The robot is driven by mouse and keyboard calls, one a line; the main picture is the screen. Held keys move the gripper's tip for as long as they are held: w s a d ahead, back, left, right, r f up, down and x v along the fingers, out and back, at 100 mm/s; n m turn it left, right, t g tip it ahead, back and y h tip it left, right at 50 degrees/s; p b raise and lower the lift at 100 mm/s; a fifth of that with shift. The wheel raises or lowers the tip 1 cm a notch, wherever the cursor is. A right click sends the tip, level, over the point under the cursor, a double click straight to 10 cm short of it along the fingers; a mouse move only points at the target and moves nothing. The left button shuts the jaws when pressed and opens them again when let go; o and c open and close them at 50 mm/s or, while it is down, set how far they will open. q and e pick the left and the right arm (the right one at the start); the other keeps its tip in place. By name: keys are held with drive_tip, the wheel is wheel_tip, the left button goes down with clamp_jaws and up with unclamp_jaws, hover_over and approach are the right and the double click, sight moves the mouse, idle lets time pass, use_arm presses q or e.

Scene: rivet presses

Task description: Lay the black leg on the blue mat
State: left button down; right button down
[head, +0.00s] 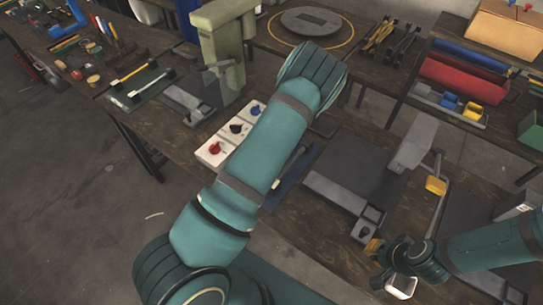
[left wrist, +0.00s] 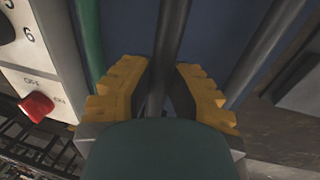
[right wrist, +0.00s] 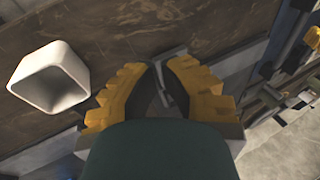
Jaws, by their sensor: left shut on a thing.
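The black leg (left wrist: 166,50) is a dark rod between the yellow fingers of my left gripper (left wrist: 163,80), which is shut on it. The blue mat (left wrist: 225,30) lies behind the leg in the left wrist view. I cannot tell whether the leg touches it. My right gripper (head: 374,250) is low over the bench at the right. In the right wrist view its fingers (right wrist: 161,75) are apart, with nothing clearly held.
A green rod (left wrist: 88,45) and a grey rod (left wrist: 265,45) flank the leg. A white control box (head: 213,151) with knobs stands left of the mat. A grey press (head: 350,175) stands to its right. A white square cup (right wrist: 52,78) is beside my right gripper.

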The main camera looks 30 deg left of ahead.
use_arm(q)
wheel_tip(320, 180, down, 2)
drive_tip(key=shift+f, duration=0.1)
drive_tip(key=shift+f, duration=0.1)
drive_tip(key=c, duration=1)
unclamp_jaws()
